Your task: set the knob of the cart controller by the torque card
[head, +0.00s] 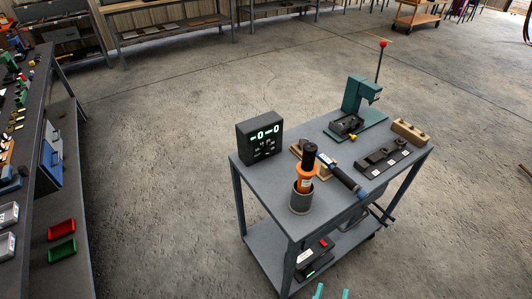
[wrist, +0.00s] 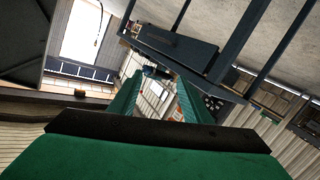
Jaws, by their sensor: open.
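A dark box with a lit display (head: 260,138) stands at the left back corner of the grey cart (head: 270,187). Small pale markings lie below its digits; a knob cannot be made out. A second dark unit (head: 314,260) with a white label, a red part and a green light lies on the cart's lower shelf. I cannot tell which is the controller. No torque card can be made out. My gripper (head: 332,293) shows only its teal fingertips at the bottom edge, in front of the cart. In the wrist view my gripper (wrist: 158,78) is open and empty.
On the cart top stand an orange-and-black driver (head: 305,175) in a grey cup (head: 301,200), a long dark tool (head: 343,175), a teal press (head: 357,95), a dark labelled rack (head: 383,160) and a wooden block (head: 409,131). A workbench (head: 50,190) runs along the left. Floor between is clear.

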